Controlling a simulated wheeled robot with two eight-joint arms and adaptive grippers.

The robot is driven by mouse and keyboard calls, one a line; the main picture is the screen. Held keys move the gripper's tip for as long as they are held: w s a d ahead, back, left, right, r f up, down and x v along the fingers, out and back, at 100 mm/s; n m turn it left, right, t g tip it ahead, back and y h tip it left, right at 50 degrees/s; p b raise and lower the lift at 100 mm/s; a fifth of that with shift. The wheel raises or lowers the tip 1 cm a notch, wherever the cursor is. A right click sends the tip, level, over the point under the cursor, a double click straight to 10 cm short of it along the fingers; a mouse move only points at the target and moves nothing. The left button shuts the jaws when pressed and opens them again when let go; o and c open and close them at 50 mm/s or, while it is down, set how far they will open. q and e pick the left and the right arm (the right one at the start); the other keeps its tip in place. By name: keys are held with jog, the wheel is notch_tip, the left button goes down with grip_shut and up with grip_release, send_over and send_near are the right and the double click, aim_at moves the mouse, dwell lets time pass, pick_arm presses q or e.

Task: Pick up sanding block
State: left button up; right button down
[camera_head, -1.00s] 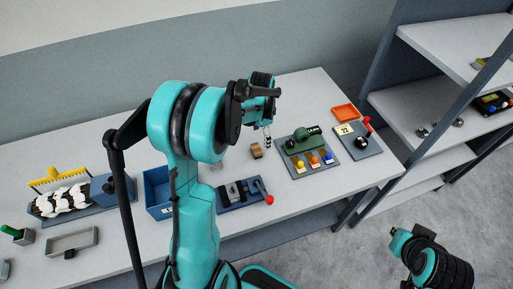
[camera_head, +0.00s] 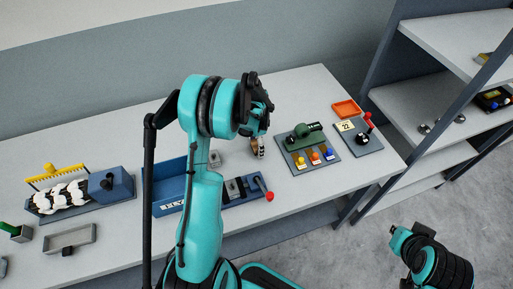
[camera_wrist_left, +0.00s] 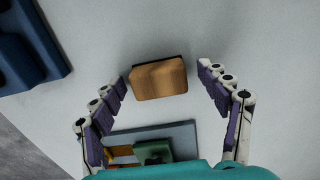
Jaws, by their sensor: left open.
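The sanding block is a small tan wooden block with a dark underside (camera_wrist_left: 158,80), lying on the pale grey table top. In the head view it is mostly hidden by my fingers. My left gripper (camera_wrist_left: 162,76) is open above it. In the left wrist view the block shows between the two fingertips, with a gap on each side and no finger touching it. In the head view my left gripper (camera_head: 259,146) points down at the block's place. My right gripper is not in view; only part of my right arm shows at the lower right.
A green machine on a grey board with coloured knobs (camera_head: 306,139) stands right of the gripper. A lever panel (camera_head: 245,190) and a blue bin (camera_head: 166,187) lie to its left. Farther right are an orange tray (camera_head: 346,108) and a red-knobbed lever board (camera_head: 362,139).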

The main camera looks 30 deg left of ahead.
aim_at(256, 144)
pick_arm(q)
jog(key=shift+r, duration=0.1)
jog(key=c, duration=1.2)
jog(key=shift+c, duration=0.2)
jog(key=shift+r, duration=0.6)
notch_tip(256, 144, up, 3)
jog(key=shift+p, duration=0.7)
jog(key=w+d+r+p, duration=0.1)
jog(key=d+r, duration=0.2)
jog(key=d, duration=0.2)
jog(key=w+d+r, duration=0.2)
jog(key=d+r, duration=0.1)
jog(key=d, duration=0.3)
jog(key=shift+w+r+p, duration=0.3)
jog(key=shift+r+p, duration=0.05)
jog(key=shift+r, duration=0.05)
